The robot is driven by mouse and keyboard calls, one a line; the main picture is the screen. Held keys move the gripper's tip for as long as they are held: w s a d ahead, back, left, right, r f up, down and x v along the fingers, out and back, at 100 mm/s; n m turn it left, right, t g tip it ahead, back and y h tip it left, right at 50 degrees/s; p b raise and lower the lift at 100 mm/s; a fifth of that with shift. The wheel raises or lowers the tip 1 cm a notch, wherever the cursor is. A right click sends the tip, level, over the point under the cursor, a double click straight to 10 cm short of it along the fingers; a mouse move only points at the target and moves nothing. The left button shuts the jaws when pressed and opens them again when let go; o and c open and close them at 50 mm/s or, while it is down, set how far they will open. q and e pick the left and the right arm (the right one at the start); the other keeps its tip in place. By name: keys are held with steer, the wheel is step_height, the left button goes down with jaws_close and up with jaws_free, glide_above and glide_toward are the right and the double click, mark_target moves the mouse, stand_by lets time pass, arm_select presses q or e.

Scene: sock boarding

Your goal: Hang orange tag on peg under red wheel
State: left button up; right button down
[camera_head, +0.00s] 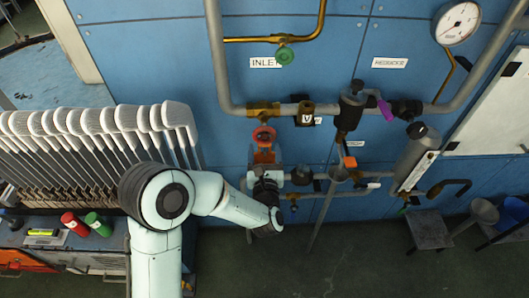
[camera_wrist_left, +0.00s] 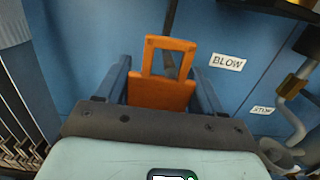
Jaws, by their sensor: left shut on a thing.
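The orange tag (camera_head: 264,157) is a flat plate with an open rectangular loop on top. The red wheel (camera_head: 264,136) sits on a valve below the brass fitting of the grey pipe, just above the tag in the head view. My left gripper (camera_head: 265,172) is shut on the tag's lower plate. The left wrist view shows the tag (camera_wrist_left: 162,94) upright between the two blue-grey fingers (camera_wrist_left: 163,88), loop up and clear of them. A dark narrow bar (camera_wrist_left: 170,45) shows behind the loop. My right gripper is not in view.
Grey pipes with dark valves (camera_head: 350,105) and a purple piece (camera_head: 385,110) run across the blue wall. Another small orange piece (camera_head: 350,162) is to the right. A rack of pale paddle-like boards (camera_head: 110,120) stands left. A BLOW label (camera_wrist_left: 227,62) is right of the tag.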

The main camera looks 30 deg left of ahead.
arm_select(q)
steer(key=o, duration=1.1)
steer(key=shift+s, duration=0.1)
steer(key=p+v, duration=0.5)
steer(key=v, duration=0.8)
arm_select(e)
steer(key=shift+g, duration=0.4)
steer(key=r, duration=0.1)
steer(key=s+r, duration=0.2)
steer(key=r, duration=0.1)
arm_select(q)
steer(key=shift+d+f, duration=0.15)
